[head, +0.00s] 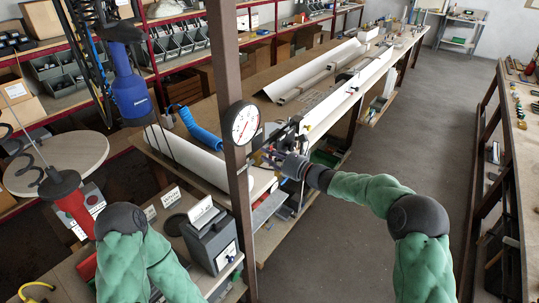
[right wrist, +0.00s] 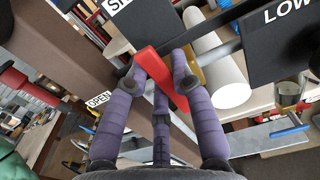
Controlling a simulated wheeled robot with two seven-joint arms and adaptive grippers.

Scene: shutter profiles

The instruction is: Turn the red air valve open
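The red air valve's handle is a flat red lever (right wrist: 156,72) in the right wrist view, slanting from upper left to lower right beside a brass-coloured part (right wrist: 190,68). My right gripper (right wrist: 158,76) has its purple fingers around the lever, with dark fingertips close on either side. I cannot tell whether they press on it. A white "OPEN" label (right wrist: 99,100) is left of the lever, and a partly cut-off label beginning "SH" (right wrist: 120,4) is above it. In the head view my right gripper (head: 268,158) is at the post, and the valve is hidden there.
A brown post (head: 228,90) carries a round white gauge (head: 242,123). A blue tool (head: 130,92) hangs left of it. A long bench (head: 340,85) with white profiles lies behind. The grey floor (head: 420,110) right of that bench is largely clear.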

